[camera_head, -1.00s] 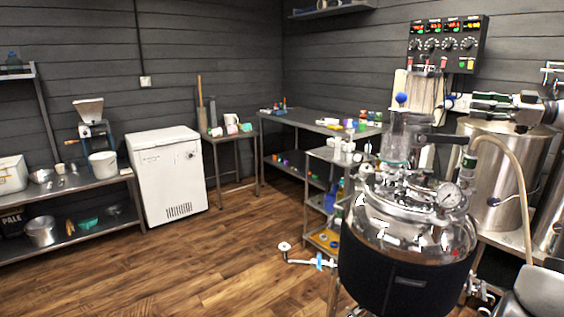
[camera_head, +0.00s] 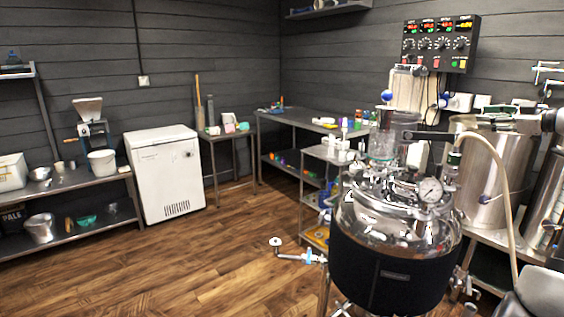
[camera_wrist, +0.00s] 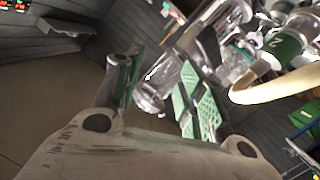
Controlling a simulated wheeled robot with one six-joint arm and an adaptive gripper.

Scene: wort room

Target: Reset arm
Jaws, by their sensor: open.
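My gripper (camera_wrist: 162,95) is open in the wrist view, with its pale body along the bottom and green-padded fingers spread apart. I see nothing held in it. A clear glass cylinder (camera_wrist: 154,84) shows beyond and partly between the fingers; I cannot tell how close it is. In the head view my arm comes in from the right edge, above and behind the steel kettle (camera_head: 395,225), in front of the tall steel pots (camera_head: 485,185). The fingertips are not clear in that view.
The kettle with its gauge (camera_head: 430,190), glass top (camera_head: 382,146) and pale hose (camera_head: 505,185) crowds the right side. A control panel (camera_head: 440,44) hangs on the wall. A white chest (camera_head: 165,175) stands left. The wooden floor (camera_head: 200,265) is clear at middle left.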

